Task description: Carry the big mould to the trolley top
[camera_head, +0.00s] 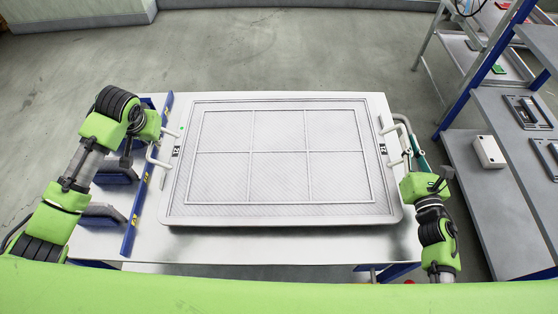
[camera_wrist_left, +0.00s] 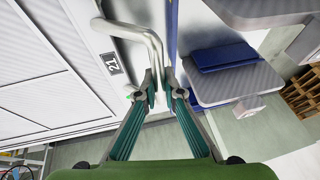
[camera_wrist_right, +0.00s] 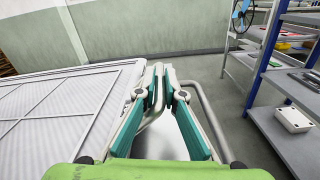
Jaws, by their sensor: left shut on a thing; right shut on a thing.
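The big mould (camera_head: 280,205) is a wide, pale tray with a raised rim and a ribbed grid, lying level over a pale metal top (camera_head: 270,245). I cannot tell whether it touches that top. My left gripper (camera_head: 156,146) is shut on the mould's left bar handle (camera_wrist_left: 150,45); its fingers (camera_wrist_left: 162,92) close around the bar in the left wrist view. My right gripper (camera_head: 408,160) is shut on the right handle (camera_wrist_right: 152,116); its fingers (camera_wrist_right: 159,85) show in the right wrist view. The mould also shows there (camera_wrist_right: 60,110).
A blue rail (camera_head: 148,190) with grey shelves (camera_head: 105,214) stands along the left side. A curved grey bar (camera_wrist_right: 210,112) is beside the right gripper. Shelving (camera_head: 500,190) with a white box (camera_head: 488,152) stands at right. Open floor (camera_head: 270,50) lies beyond.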

